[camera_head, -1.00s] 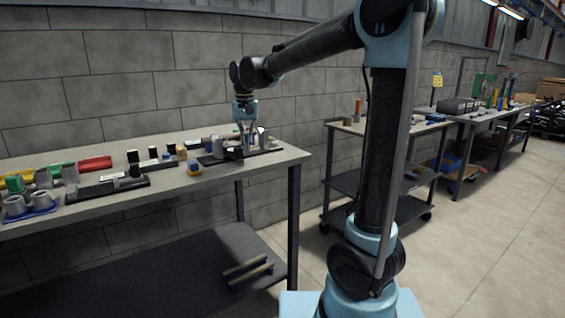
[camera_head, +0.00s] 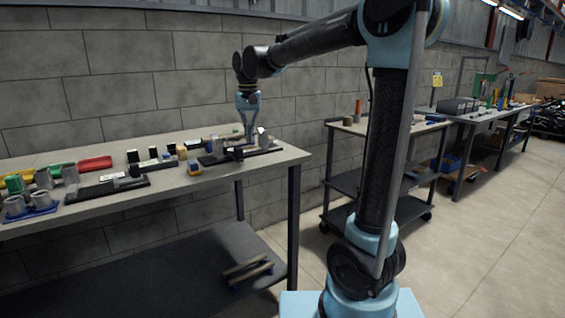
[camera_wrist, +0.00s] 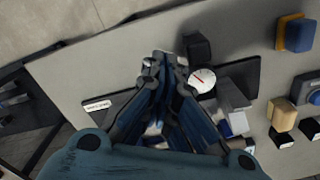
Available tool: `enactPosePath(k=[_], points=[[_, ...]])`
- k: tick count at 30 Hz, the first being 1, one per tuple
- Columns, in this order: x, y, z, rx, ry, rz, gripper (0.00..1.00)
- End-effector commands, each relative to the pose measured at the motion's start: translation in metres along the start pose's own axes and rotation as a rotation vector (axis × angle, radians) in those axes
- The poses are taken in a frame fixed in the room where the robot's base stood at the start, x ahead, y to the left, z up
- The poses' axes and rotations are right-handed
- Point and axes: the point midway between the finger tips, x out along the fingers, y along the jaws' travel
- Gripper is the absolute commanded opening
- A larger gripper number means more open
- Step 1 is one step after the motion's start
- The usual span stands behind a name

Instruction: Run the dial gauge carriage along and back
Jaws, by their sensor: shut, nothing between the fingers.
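The dial gauge (camera_wrist: 202,80), a round white face with a red needle, sits just right of my fingertips in the wrist view. Its dark base (camera_wrist: 243,72) runs along the bench under my gripper, with a white label (camera_wrist: 97,105) at the left end. In the head view the black base (camera_head: 262,151) lies near the bench's right end. My gripper (camera_wrist: 165,62) is shut and empty, its fingertips beside the dial; it also shows in the head view (camera_head: 249,138), pointing down over the base. My fingers hide the middle of the base. I cannot tell whether they touch the carriage.
A black block (camera_wrist: 197,47) stands close by the fingertips. A yellow-and-blue block (camera_wrist: 295,33) and a wooden block (camera_wrist: 284,115) lie to the right. The bench (camera_head: 215,182) holds another black rail (camera_head: 105,188) and a red tray (camera_head: 95,163) farther left.

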Motion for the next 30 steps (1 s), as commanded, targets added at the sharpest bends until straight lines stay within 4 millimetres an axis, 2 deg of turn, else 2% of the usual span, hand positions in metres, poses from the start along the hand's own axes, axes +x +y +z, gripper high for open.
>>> enactPosePath(k=[21, 30], points=[[-0.046, 0.0, 0.0, 0.0, 0.0, 0.0, 0.0], [-0.05, 0.0, 0.0, 0.0, 0.0, 0.0, 0.0]])
